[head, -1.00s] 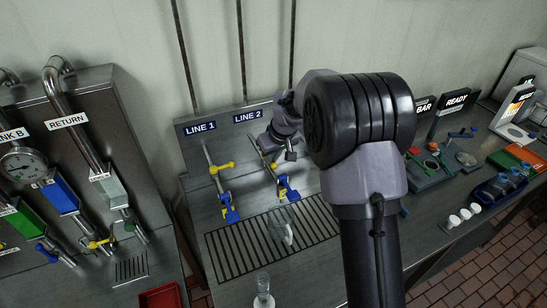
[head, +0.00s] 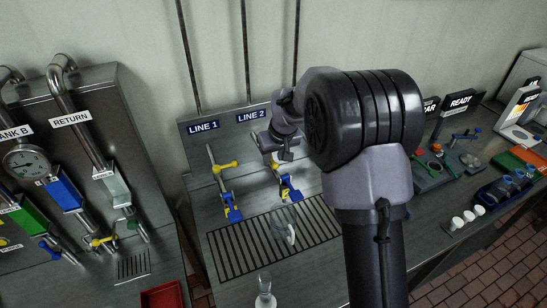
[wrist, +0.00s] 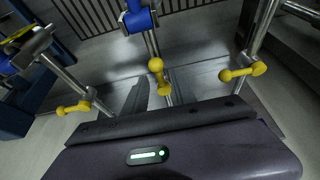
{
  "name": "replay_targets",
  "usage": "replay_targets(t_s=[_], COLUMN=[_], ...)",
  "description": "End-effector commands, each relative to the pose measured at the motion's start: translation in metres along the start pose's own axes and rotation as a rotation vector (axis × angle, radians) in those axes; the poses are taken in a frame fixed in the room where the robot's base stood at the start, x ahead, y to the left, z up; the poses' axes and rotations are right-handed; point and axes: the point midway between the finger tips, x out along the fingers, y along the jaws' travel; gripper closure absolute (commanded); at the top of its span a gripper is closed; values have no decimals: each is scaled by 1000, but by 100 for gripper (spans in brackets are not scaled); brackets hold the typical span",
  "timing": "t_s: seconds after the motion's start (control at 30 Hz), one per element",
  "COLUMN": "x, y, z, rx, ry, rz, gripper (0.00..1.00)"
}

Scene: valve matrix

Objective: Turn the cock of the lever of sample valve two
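The LINE 2 valve (head: 289,188) has a blue body with yellow parts, below the LINE 2 label in the head view. Its upper part is largely hidden behind my gripper (head: 286,155), which hangs close in front of it. In the wrist view, a blue valve body (wrist: 138,20) is at the top, with a yellow lever (wrist: 157,72) on the same pipe, just beyond my gripper's dark housing. The housing and lever look apart.
The LINE 1 valve (head: 231,205) and its yellow lever (head: 225,167) stand to the left. Below is a slotted drain grate (head: 235,255) with a clear jug (head: 283,222) on it. A small bottle (head: 265,290) stands in front. More valves fill the left panel.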

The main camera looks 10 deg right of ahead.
Motion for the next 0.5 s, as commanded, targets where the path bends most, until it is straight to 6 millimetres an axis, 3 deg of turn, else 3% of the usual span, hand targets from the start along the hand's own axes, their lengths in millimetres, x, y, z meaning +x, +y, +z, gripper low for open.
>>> replay_targets(t_s=[0.3,0.5], x=[-97,-147], y=[0,0], z=[-1,0], rx=[1,0], ry=[5,2], rz=[1,1], gripper=[68,68])
